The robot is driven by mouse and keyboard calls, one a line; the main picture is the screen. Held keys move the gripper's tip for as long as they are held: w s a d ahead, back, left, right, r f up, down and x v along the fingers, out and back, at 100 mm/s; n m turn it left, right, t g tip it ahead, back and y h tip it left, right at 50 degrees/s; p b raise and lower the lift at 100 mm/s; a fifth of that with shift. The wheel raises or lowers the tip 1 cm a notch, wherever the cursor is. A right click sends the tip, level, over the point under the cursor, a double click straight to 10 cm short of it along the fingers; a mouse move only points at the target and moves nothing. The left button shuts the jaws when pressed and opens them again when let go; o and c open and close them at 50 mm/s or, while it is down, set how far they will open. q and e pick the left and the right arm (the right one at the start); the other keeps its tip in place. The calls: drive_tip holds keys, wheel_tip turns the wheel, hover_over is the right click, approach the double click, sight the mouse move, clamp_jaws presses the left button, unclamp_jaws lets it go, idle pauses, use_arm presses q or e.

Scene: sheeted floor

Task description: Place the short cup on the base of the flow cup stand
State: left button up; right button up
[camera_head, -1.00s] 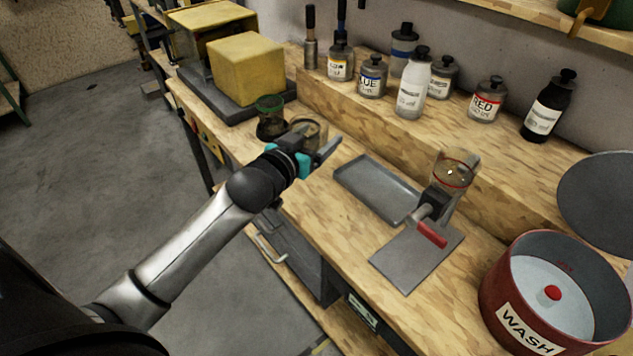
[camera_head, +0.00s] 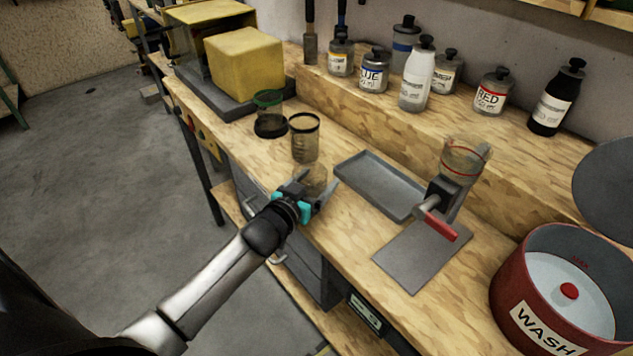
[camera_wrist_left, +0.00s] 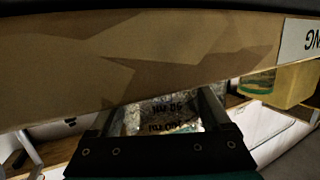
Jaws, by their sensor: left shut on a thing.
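My left gripper (camera_head: 318,202) is shut on a clear, short cup (camera_head: 316,178) and holds it over the front part of the bench. In the left wrist view the cup (camera_wrist_left: 165,115), with printed markings, sits between the two fingers. The flow cup stand has a flat grey base (camera_head: 408,262) with bare top, a dark upright holder with a red handle (camera_head: 440,226), and a clear cup with a red ring (camera_head: 463,160) at its top. The held cup is left of the stand, with the tray between. My right gripper is not in view.
A grey tray (camera_head: 378,186) lies left of the stand. A black-rimmed cup (camera_head: 305,140) and a green-rimmed cup (camera_head: 268,112) stand behind my gripper. A red WASH tub (camera_head: 515,290) is at the right. Several bottles stand on the raised shelf. A yellow block (camera_head: 245,65) is at the back left.

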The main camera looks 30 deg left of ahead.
use_arm(q)
drive_tip(key=o, duration=1.1)
drive_tip(key=shift+f, duration=0.1)
drive_tip(key=shift+c, duration=0.2)
drive_tip(key=shift+o, duration=1.3)
